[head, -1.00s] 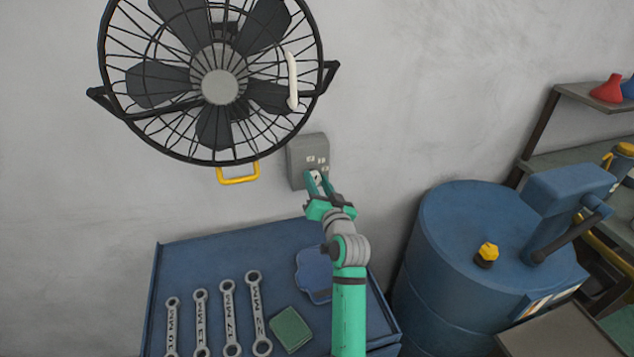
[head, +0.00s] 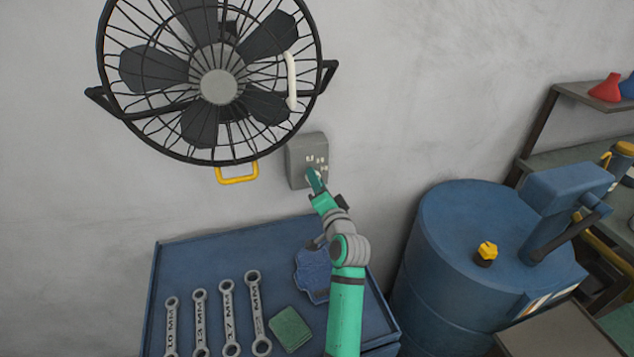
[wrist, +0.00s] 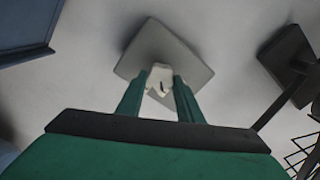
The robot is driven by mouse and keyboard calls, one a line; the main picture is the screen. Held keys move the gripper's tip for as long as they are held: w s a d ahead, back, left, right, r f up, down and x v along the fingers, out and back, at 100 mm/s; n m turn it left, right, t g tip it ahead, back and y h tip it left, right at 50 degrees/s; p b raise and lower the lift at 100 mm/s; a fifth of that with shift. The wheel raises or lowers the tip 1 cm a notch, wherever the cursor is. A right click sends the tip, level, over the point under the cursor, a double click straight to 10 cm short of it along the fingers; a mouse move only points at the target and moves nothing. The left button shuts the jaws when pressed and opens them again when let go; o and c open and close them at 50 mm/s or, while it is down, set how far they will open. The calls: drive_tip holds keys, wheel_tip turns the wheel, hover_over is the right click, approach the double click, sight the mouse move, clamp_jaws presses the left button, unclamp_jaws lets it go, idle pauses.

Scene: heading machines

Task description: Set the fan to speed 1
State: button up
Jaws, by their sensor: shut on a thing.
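The black caged fan (head: 219,87) is mounted on the wall at the upper left in the head view. A grey control box (head: 306,148) with small white markings hangs on the wall below and right of it. My gripper (head: 313,176) is at the lower front of this box. In the wrist view, the two green fingers of my gripper (wrist: 160,95) are on either side of a pale knob (wrist: 160,78) on the grey box (wrist: 182,56) and shut on it. In the head view the fingers hide the knob, so I cannot tell which mark it points to.
A blue table (head: 190,262) below holds several wrenches, a green block (head: 290,328) and a blue cloth-like item (head: 313,272). A yellow handle (head: 238,174) is under the fan. A blue barrel (head: 440,250) stands right of my arm.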

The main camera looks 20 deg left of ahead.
idle(0.3)
drive_tip(key=o, duration=1.1)
drive_tip(key=shift+c, duration=0.2)
drive_tip(key=v, duration=1)
drive_tip(key=shift+s+d, duration=0.25)
drive_tip(key=shift+s, duration=0.1)
drive_tip(key=shift+f, duration=0.1)
